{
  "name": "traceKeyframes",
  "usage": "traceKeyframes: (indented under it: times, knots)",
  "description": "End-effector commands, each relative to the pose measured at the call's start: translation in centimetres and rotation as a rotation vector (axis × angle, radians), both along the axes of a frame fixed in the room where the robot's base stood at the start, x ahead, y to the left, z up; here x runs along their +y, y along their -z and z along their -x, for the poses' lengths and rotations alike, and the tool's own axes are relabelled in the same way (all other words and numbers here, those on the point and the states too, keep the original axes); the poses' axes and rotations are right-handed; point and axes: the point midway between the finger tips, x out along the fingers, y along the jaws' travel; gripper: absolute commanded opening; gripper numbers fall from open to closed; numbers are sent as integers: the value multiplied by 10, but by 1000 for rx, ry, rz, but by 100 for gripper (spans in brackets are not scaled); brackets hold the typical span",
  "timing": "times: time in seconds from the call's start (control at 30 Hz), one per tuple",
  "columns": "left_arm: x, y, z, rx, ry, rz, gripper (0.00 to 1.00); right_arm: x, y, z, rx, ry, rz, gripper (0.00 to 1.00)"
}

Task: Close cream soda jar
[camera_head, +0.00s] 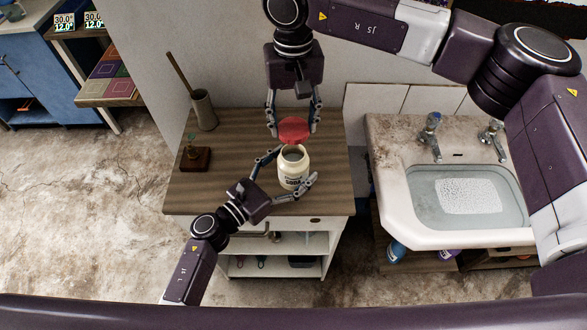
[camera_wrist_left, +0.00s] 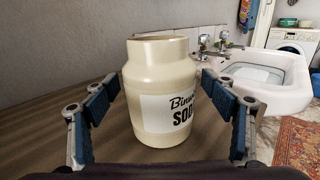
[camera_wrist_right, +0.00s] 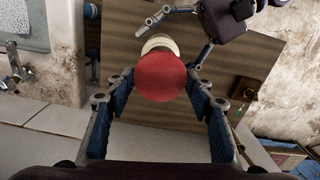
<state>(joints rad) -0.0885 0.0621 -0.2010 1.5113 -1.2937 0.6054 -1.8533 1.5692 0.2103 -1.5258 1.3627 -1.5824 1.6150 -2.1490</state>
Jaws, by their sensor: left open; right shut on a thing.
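The cream soda jar (camera_head: 292,172) stands upright on the wooden-topped cabinet, its mouth open. In the left wrist view the jar (camera_wrist_left: 160,92) shows its label, with part of the word "SODA" readable. My left gripper (camera_head: 283,175) is open, with its fingers on either side of the jar; I cannot tell whether they touch it. My right gripper (camera_head: 293,122) is shut on the red lid (camera_head: 294,130), held just behind and above the jar's mouth. In the right wrist view the lid (camera_wrist_right: 160,77) covers part of the jar.
A brush holder (camera_head: 203,110) stands at the back left of the cabinet top (camera_head: 230,190), with a small brown block-like item (camera_head: 195,158) in front of it. A sink (camera_head: 425,215) with two taps is to the right. The front left of the top is clear.

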Motion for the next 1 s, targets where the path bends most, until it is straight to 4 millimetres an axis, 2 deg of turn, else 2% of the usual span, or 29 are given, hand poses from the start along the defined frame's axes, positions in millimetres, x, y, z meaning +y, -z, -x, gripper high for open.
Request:
traceKeyframes:
  times: [0.27,0.87,1.0]
  knots:
    - [-1,0,-1,0,0,0,77,0,0,0,0,0,0,39]
    - [-1,0,-1,0,0,0,14,0,0,0,0,0,0,39]
    - [-1,0,-1,0,0,0,12,0,3,0,1,0,0,39]
